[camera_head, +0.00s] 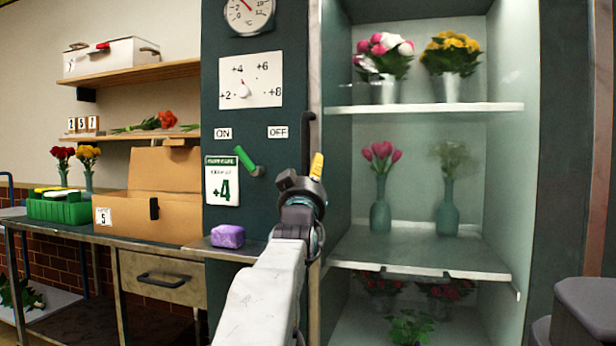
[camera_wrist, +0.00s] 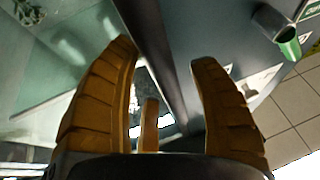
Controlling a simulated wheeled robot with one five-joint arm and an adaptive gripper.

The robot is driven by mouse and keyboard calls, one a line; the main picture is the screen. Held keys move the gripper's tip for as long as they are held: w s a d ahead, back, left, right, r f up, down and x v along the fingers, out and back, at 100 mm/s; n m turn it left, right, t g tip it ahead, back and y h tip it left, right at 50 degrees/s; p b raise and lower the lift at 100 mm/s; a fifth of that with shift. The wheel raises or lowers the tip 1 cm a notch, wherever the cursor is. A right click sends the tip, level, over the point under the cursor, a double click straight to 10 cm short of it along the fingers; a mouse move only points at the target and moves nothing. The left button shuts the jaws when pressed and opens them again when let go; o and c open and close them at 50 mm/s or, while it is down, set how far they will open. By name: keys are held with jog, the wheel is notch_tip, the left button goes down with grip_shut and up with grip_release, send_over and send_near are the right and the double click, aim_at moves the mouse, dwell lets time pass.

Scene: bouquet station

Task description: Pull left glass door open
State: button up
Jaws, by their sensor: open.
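The lit flower cabinet (camera_head: 505,190) fills the right of the head view. Its glass front is hard to make out, and I cannot tell how far the left glass door stands from its frame. A dark upright handle (camera_head: 307,130) is at the cabinet's left edge. My gripper (camera_head: 317,165) is in front of that edge, at the handle's lower part. My gripper hides the handle's lower end in the head view.
Left of the cabinet is a dark panel with a dial (camera_head: 250,80) and a green-handled lever (camera_head: 246,160). A purple block (camera_head: 228,236) lies on the ledge below. A cardboard box (camera_head: 150,205) stands on the workbench. Vases and flowers stand on the cabinet shelves (camera_head: 425,107).

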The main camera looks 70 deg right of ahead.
grip_shut()
dwell(0.4)
